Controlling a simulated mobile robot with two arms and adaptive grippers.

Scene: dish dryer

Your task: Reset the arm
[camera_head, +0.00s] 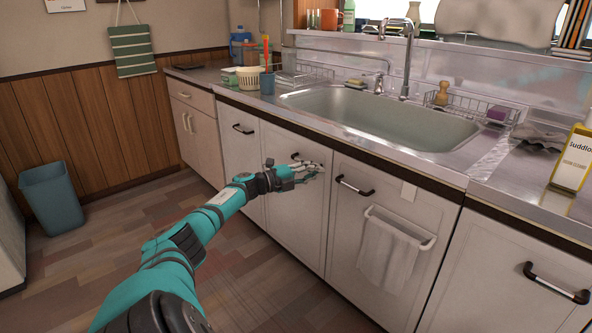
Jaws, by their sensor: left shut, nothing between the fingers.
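My left arm comes in from the bottom left and reaches toward the cabinet fronts below the sink. My left gripper (308,171) is shut and empty. It is in front of a white cabinet door (296,225), close to that door's dark handle; I cannot tell whether it touches the door. My right gripper is not in this view.
A steel sink (385,120) is set in the counter, with a yellow bottle (575,160) at the right. A towel (388,255) hangs on a rail on a cabinet door. A blue bin (55,197) stands at the left wall. Floor (120,255) left of the arm is clear.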

